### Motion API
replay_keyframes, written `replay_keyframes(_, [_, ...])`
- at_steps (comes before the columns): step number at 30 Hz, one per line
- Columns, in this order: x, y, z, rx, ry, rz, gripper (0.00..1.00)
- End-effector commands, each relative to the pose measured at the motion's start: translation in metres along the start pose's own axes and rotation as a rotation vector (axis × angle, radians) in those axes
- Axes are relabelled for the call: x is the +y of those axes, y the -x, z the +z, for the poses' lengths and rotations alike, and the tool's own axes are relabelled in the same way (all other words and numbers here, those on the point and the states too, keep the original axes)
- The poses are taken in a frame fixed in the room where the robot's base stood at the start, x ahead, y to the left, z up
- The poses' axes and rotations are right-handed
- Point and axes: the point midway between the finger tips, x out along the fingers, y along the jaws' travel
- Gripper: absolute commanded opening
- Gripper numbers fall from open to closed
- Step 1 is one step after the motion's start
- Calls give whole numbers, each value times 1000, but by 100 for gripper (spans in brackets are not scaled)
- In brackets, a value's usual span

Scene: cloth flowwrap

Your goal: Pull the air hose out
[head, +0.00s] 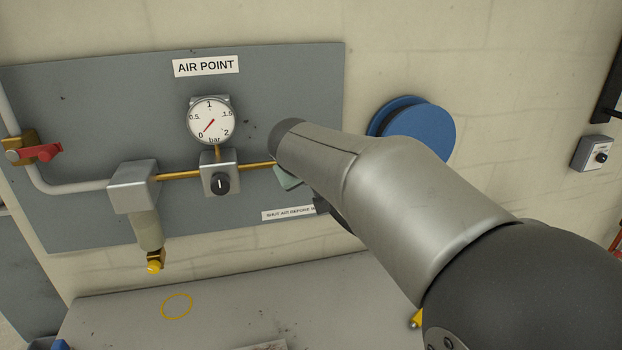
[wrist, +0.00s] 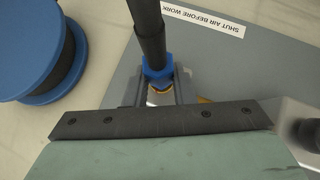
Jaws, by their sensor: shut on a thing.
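The black air hose (wrist: 149,32) runs down from the top of the wrist view to a blue collar (wrist: 157,72). Below the collar is a metal fitting (wrist: 159,97) with an orange-yellow ring. My gripper (wrist: 162,86) is shut around the hose end, one grey finger on each side. Its palm edge hides the lower end of the fitting, so I cannot tell whether it is seated. In the head view, my arm covers the outlet and most of the gripper. The pressure gauge (head: 212,120) has its red needle near 0. The red valve handle (head: 40,153) lies across the pipe.
A grey panel (head: 100,100) carries a regulator with a black knob (head: 220,183) and a filter bowl (head: 148,230). A blue hose reel (head: 425,130) is on the wall at right; it also shows in the wrist view (wrist: 30,45). A grey bench top (head: 120,320) lies below.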

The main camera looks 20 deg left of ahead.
Motion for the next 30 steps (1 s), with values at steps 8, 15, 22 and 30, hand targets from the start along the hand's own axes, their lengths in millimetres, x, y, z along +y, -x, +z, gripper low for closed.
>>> replay_keyframes(8, [-1,8,12,2,0,-1,0])
replay_keyframes(15, [-1,17,20,1,-1,-1,0])
replay_keyframes(22, [-1,24,27,1,0,-1,0])
replay_keyframes(30, [0,26,28,0,0,0,0])
